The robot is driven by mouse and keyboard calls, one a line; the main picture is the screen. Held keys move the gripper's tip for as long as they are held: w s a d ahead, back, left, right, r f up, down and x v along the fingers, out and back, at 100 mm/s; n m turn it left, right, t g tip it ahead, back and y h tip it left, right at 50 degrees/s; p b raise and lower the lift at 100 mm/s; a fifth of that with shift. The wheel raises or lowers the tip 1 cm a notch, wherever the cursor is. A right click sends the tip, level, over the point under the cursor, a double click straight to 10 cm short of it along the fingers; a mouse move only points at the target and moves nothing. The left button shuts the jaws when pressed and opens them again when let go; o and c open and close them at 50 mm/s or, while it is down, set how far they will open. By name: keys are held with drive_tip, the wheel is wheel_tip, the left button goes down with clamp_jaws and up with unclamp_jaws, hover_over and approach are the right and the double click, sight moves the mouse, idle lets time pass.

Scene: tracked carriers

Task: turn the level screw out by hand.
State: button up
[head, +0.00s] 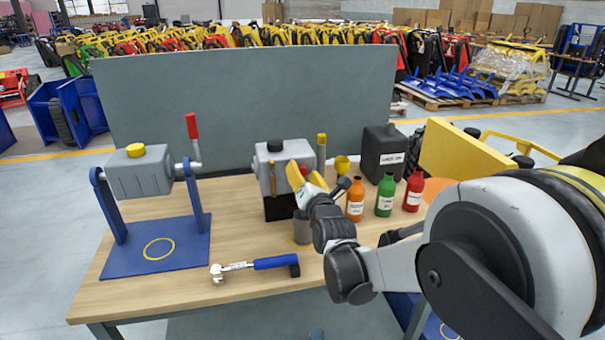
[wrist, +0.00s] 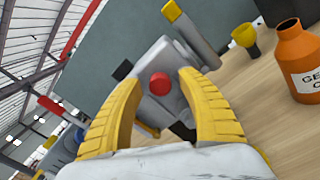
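The level screw (wrist: 160,84) is a round red head on the face of a grey gearbox (wrist: 150,60). In the wrist view it shows between my two yellow fingers. My gripper (wrist: 162,77) is open, with its fingertips on either side of the screw and no contact visible. In the head view the grey gearbox (head: 283,155) stands on a black base at the middle of the bench. My gripper (head: 306,180) is in front of its right side and hides part of it; only a bit of red shows there.
A blue stand (head: 155,250) with another grey gearbox is at the left. A blue-handled wrench (head: 255,265) lies at the bench front. Orange (head: 355,200), green (head: 385,195) and red (head: 413,192) bottles and a black canister (head: 384,153) stand at the right. A grey panel (head: 240,100) closes the back.

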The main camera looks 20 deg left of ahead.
drive_tip(key=m, duration=0.5)
drive_tip(key=shift+m, duration=0.4)
drive_tip(key=m, duration=1.1)
drive_tip(key=shift+t, duration=0.3)
drive_tip(key=m, duration=1.3)
drive_tip(key=shift+h, duration=0.4)
drive_tip(key=shift+c, duration=0.5)
